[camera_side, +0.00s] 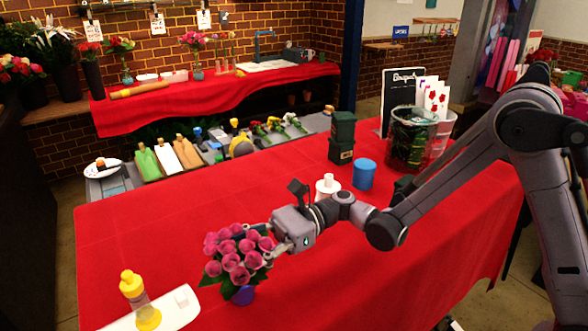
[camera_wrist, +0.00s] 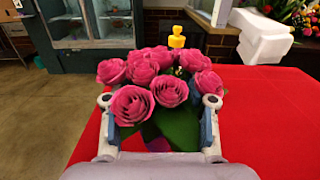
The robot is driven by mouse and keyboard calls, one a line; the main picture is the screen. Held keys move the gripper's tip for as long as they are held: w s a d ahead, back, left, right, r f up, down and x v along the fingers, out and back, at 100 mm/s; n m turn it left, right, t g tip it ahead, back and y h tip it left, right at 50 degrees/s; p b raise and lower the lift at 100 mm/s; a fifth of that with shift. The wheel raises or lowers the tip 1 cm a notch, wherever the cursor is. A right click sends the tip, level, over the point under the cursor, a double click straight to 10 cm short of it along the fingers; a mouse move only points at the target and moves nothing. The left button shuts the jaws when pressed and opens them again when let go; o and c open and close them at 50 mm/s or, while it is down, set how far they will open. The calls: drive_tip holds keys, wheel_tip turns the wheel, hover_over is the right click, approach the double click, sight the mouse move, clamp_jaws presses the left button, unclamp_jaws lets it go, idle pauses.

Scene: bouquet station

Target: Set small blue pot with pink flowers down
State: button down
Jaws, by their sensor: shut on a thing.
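The small blue pot (camera_side: 243,295) holds a round bunch of pink flowers (camera_side: 238,252) with green leaves. It is upright at the front left part of the red table. My gripper (camera_side: 274,245) is shut on the potted flowers from the right side. In the wrist view the pink flowers (camera_wrist: 160,85) fill the space between the two fingers of my gripper (camera_wrist: 160,125). The pot is mostly hidden there behind leaves. I cannot tell whether the pot's base touches the cloth.
A yellow-topped bottle (camera_side: 140,300) and a white tray (camera_side: 168,310) are left of the pot. A white spool-like item (camera_side: 328,188), a blue cup (camera_side: 364,174) and a dark green canister (camera_side: 342,138) stand farther back. Red cloth (camera_side: 180,235) behind the flowers is clear.

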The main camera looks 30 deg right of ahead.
drive_tip(key=c, duration=0.6)
unclamp_jaws()
drive_tip(key=shift+f, duration=0.1)
